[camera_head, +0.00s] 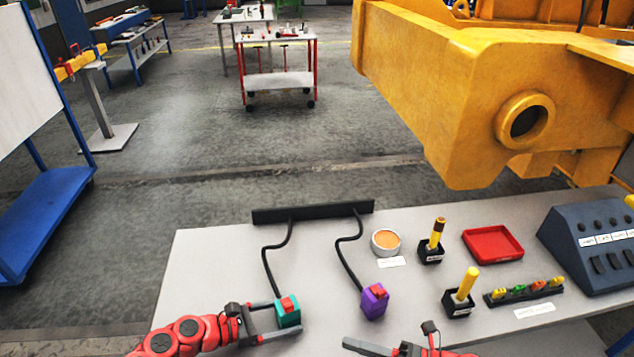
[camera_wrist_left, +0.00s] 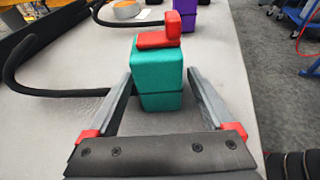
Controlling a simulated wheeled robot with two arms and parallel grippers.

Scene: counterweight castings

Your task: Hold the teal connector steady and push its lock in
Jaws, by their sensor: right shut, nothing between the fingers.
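The teal connector (camera_head: 288,315) with a red lock on top stands on the pale table at the end of a black cable. It also shows in the left wrist view (camera_wrist_left: 158,85), where its red lock (camera_wrist_left: 160,38) has a flat part and a raised block at one end. My left gripper (camera_head: 283,317) is around the connector, one finger on each side. In the wrist view its fingers look open, with narrow gaps beside the connector; contact at the tips is hard to judge. My right gripper (camera_head: 352,345) is shut and empty at the table's front edge, partly cut off by the frame.
A purple connector (camera_head: 375,302) with a red lock stands to the right on its own cable. Both cables run to a black bar (camera_head: 312,212). A round orange-topped dish (camera_head: 385,242), yellow-handled pieces in black holders, a red tray (camera_head: 492,243) and a control box (camera_head: 590,250) stand further right.

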